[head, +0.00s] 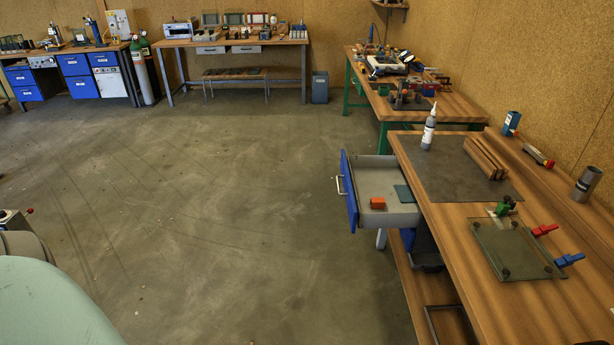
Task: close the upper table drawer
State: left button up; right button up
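The upper table drawer (386,183) stands pulled out to the left from under the near wooden workbench. It has a blue front (349,192) with a pale bar handle (340,186) facing left. An orange block (377,203) and a flat green piece (404,193) lie inside its grey tray. A lower blue drawer front shows only in part beneath it. Neither of my grippers is in view.
The workbench (550,300) carries a dark mat (450,178), a bottle (428,130), wooden strips (485,157) and a glass plate (515,248) with clamps. Open concrete floor (220,220) lies left of the drawer. Other benches stand along the walls.

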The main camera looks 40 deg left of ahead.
aim_at(365, 178)
jog(key=j+u, duration=0.25)
jog(key=u, duration=0.15)
jog(key=j+u, duration=0.3)
jog(key=u, duration=0.15)
jog(key=i+j+z, duration=0.1)
jog(key=i, duration=0.55)
jog(key=i+j, duration=0.1)
jog(key=i, duration=0.5)
jog(key=i+z, duration=0.15)
jog(key=z, duration=0.95)
